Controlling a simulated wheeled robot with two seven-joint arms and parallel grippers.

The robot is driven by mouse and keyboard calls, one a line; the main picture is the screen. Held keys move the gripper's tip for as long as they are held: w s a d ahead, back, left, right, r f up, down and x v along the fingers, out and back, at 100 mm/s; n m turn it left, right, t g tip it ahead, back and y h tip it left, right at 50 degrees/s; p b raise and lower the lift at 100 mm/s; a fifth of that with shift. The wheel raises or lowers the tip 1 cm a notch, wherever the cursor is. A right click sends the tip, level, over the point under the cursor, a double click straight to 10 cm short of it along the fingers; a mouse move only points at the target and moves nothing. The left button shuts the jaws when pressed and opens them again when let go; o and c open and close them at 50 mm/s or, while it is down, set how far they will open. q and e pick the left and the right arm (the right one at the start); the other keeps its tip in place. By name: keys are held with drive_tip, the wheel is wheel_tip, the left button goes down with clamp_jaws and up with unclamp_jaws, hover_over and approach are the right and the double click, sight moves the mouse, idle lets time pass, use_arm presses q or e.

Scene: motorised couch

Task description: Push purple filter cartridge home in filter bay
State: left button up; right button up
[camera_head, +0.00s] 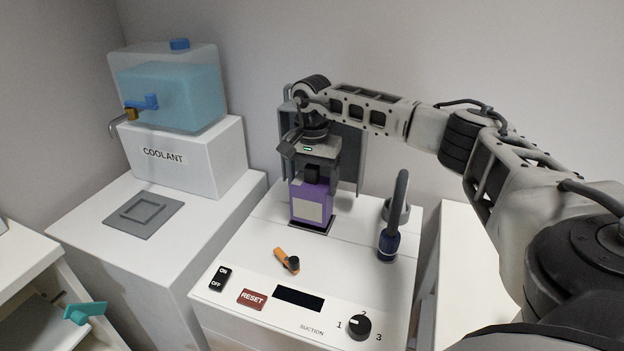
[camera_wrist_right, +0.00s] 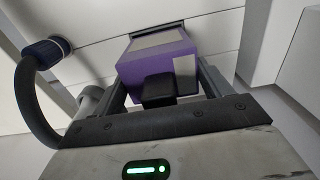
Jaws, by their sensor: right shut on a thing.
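The purple filter cartridge (camera_head: 311,203), with a pale label on its front, stands upright in the head view. Its lower end meets the dark-rimmed filter bay (camera_head: 325,229) in the top of the white suction machine. Much of the cartridge shows above that surface; how deep its lower end sits is hidden. My right gripper (camera_head: 314,177) points down from above and is shut on the cartridge at its black top grip. In the right wrist view the cartridge (camera_wrist_right: 158,55) and its black grip (camera_wrist_right: 158,90) lie between the two fingers. My left gripper is out of view.
A dark hose with a blue collar (camera_head: 389,243) rises right of the bay. An orange lever (camera_head: 287,261) lies in front, with a RESET button (camera_head: 252,299) and a dial (camera_head: 358,326) nearer. A grey panel (camera_head: 348,150) stands behind. The coolant tank (camera_head: 170,95) is at left.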

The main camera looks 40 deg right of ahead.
sight(312, 197)
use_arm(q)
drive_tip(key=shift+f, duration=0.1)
use_arm(e)
drive_tip(key=shift+f, duration=0.15)
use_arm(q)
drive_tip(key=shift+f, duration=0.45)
use_arm(e)
drive_tip(key=shift+f, duration=0.2)
use_arm(q)
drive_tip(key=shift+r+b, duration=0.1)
drive_tip(key=shift+b, duration=0.2)
use_arm(e)
drive_tip(key=shift+f, duration=0.15)
drive_tip(key=shift+f, duration=0.2)
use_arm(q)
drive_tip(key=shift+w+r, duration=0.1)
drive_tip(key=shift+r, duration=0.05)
use_arm(e)
drive_tip(key=shift+f, duration=0.1)
use_arm(q)
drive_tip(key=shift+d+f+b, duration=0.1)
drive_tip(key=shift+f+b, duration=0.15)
drive_tip(key=shift+b, duration=0.3)
use_arm(e)
drive_tip(key=shift+f, duration=0.65)
use_arm(q)
drive_tip(key=shift+b, duration=0.3)
use_arm(e)
drive_tip(key=shift+f, duration=0.45)
